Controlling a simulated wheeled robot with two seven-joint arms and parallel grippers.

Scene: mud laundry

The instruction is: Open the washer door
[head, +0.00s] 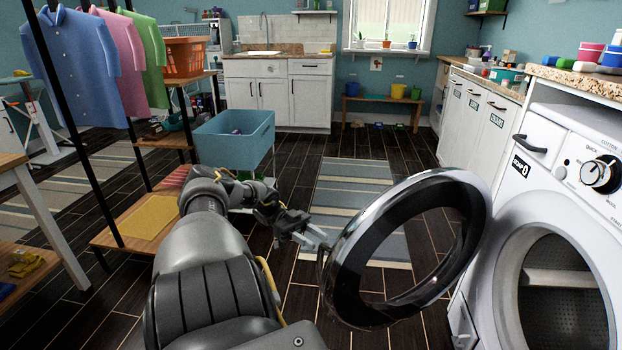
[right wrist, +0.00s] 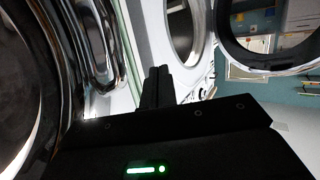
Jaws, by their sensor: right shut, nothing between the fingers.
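The white washer (head: 510,215) stands at the right of the head view, with its drum opening (head: 562,285) uncovered. Its round door (head: 470,205), a dark ring with a clear middle, stands swung out wide to the left. My left gripper (head: 312,240) is at the door's outer left edge; whether it touches the rim or is open cannot be told. My right gripper (right wrist: 157,85) shows in the right wrist view, shut and empty, in front of a white machine front. An open round door (right wrist: 225,45) shows at that view's upper right.
A dark, glossy round surface (right wrist: 20,80) fills the left of the right wrist view. A striped rug (head: 345,195) lies on clear floor behind the door.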

